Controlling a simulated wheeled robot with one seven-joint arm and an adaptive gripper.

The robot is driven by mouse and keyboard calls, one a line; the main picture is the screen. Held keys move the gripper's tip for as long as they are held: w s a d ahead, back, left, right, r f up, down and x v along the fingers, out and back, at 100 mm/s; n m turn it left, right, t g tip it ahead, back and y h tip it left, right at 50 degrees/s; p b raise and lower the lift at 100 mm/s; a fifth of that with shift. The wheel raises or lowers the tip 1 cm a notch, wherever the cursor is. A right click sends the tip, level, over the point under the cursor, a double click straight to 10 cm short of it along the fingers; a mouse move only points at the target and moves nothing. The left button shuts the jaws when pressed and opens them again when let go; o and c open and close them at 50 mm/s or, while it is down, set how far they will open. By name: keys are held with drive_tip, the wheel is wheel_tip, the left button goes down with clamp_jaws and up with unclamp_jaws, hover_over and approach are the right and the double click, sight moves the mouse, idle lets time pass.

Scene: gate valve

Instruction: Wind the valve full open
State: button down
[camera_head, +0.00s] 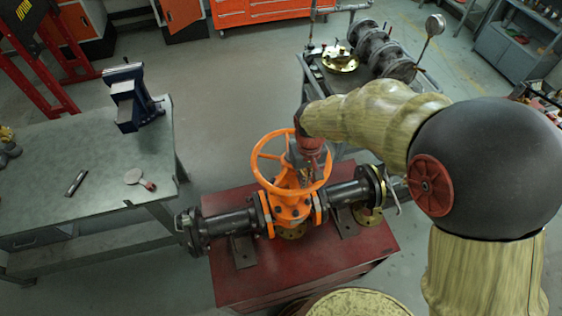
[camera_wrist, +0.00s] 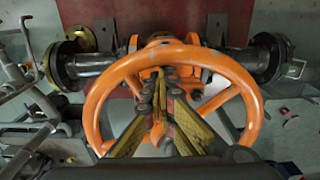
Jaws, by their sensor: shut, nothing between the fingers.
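The gate valve's orange handwheel (camera_head: 256,165) sits on top of the orange valve body (camera_head: 288,212) in the head view. In the wrist view the handwheel (camera_wrist: 101,100) fills the middle, with its spokes running in to the hub. My gripper (camera_head: 306,176) is at the wheel's right part, coming down from above. In the wrist view my gripper (camera_wrist: 162,82) has its yellow fingers drawn together inside the rim's outline, near the hub and spokes. They hold nothing. Whether the fingertips touch a spoke, and how deep they reach, I cannot tell.
Dark flanged pipes (camera_head: 226,225) run out both sides of the valve over a red base (camera_head: 300,262). A grey bench (camera_head: 100,190) with a blue vise (camera_head: 130,98) stands left. A cart with machine parts (camera_head: 372,50) stands behind. Floor at the upper middle is clear.

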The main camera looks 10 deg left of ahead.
wheel_tip(320, 180, up, 7)
drive_tip(key=p, duration=0.4)
drive_tip(key=shift+r, duration=0.15)
drive_tip(key=s+d+m+t+b, duration=0.2)
drive_tip(key=s+d+b, duration=0.6)
drive_tip(key=d+b, duration=0.2)
drive_tip(key=s+d+f+m+t+b, duration=0.1)
drive_tip(key=s+d+m+t+b, duration=0.2)
drive_tip(key=s+d+b, duration=0.5)
drive_tip(key=shift+d+f+t+b, duration=0.3)
drive_tip(key=shift+d+b, duration=0.8)
drive_tip(key=shift+b, duration=1.15)
